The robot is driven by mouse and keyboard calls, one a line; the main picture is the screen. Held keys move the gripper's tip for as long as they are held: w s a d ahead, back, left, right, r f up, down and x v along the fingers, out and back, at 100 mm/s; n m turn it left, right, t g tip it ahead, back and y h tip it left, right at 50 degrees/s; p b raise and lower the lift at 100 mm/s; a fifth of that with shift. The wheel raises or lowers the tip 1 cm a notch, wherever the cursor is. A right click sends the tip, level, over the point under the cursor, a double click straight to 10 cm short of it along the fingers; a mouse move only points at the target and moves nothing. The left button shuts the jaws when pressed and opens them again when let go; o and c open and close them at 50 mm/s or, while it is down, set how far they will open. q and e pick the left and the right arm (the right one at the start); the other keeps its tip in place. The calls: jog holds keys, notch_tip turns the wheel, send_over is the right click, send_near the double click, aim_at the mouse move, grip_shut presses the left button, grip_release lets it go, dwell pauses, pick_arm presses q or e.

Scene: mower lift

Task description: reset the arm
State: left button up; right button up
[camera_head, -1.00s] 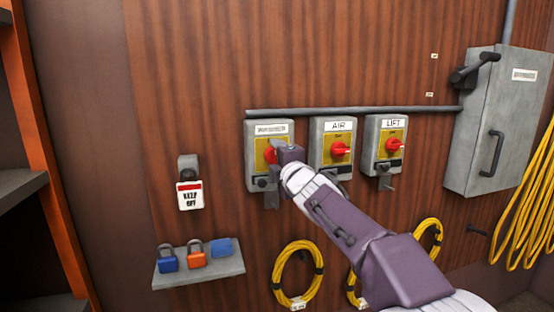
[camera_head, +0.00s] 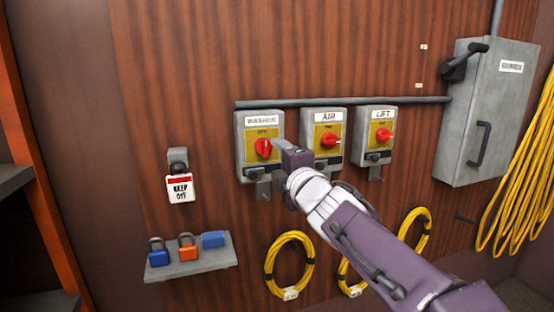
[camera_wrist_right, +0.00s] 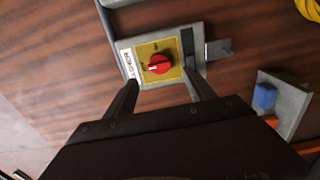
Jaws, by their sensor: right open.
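My right gripper (camera_head: 287,152) is open and empty in front of the wall, just right of the left switch box (camera_head: 251,122). That box has a red knob (camera_head: 263,148) on a yellow plate, and its label is hard to read. In the right wrist view the open fingers (camera_wrist_right: 162,88) point toward the same box, with the red knob (camera_wrist_right: 159,64) between and beyond them, apart from both. The right arm reaches in from the lower right and covers part of the wall. My left gripper is not in view.
The AIR box (camera_head: 322,116) and LIFT box (camera_head: 378,114) sit to the right under a conduit. A shelf (camera_head: 205,264) holds padlocks below a KEEP OFF tag (camera_head: 180,188). Yellow coils (camera_head: 290,265) hang below; a grey cabinet (camera_head: 482,115) is at right.

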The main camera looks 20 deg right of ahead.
notch_tip(320, 180, down, 26)
jog(key=s+m+g+h+p, duration=0.1)
jog(key=s+m+g+p, duration=0.2)
jog(key=m+g, duration=0.4)
jog(key=s+f+m+g, duration=0.9)
jog(key=s+f+m, duration=0.3)
jog(key=s+f, duration=0.4)
jog(key=s, duration=0.4)
jog(key=shift+s+a+g+y+p, duration=0.2)
jog(key=shift+s+g+y+p, duration=0.1)
jog(key=shift+s+g, duration=0.1)
